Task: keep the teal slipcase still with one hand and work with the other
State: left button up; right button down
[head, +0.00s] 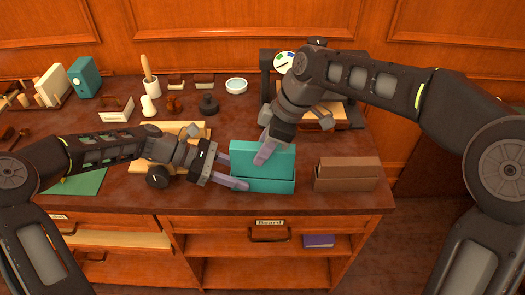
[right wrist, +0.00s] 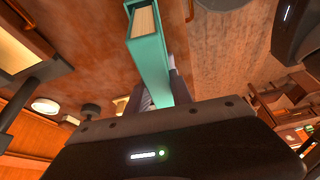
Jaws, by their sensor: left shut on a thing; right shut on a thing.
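The teal slipcase (head: 270,186) stands near the front edge of the desk. A teal book (head: 270,160) rises upright above its front wall; I cannot tell how deep its lower part sits in the slipcase. My left gripper (head: 231,172) is shut on the slipcase from its left end, one finger along the front. My right gripper (head: 264,151) reaches down from above and is shut on the book's upper part. In the right wrist view the teal book (right wrist: 158,62) runs out from between the fingers, with cream pages at its end.
A brown box (head: 347,180) of similar stepped shape stands just right of the slipcase. Stamps (head: 208,104), a white dish (head: 236,86) and a dark stand (head: 268,75) are behind. A green sheet (head: 82,183) lies at the left. An open shelf is below the desk top.

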jog(key=shift+r, duration=1.05)
pick_arm(q)
jog(key=o, duration=1.3)
jog(key=shift+o, duration=0.2)
jog(key=shift+c, duration=0.6)
jog(key=shift+c, duration=0.6)
